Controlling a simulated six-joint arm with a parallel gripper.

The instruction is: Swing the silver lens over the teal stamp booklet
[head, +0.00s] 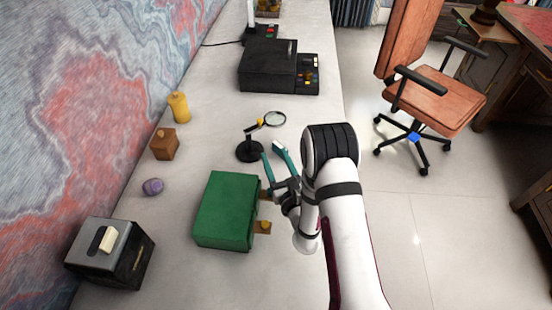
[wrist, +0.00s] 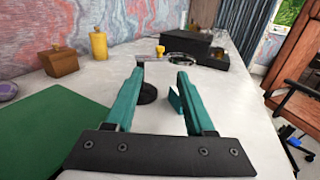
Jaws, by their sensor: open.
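The silver lens (head: 275,119) is a round glass in a thin rim, on a jointed arm with a yellow knob (head: 260,124) above a black round base (head: 250,152). In the wrist view the lens (wrist: 185,57) is beyond my fingertips, and the base (wrist: 147,93) shows between my fingers. My gripper (head: 270,149) is open and empty, its teal fingers just right of the base, short of the lens. A small teal piece (wrist: 174,100) beside the right finger looks like the stamp booklet, mostly hidden; I cannot pick it out in the head view.
A green box (head: 228,208) lies left of my gripper. A yellow bottle (head: 179,107), wooden block (head: 164,144), purple object (head: 153,187) and black-and-silver box (head: 110,252) line the wall side. A black machine (head: 268,65) stands beyond the lens. The desk's right edge is near my arm.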

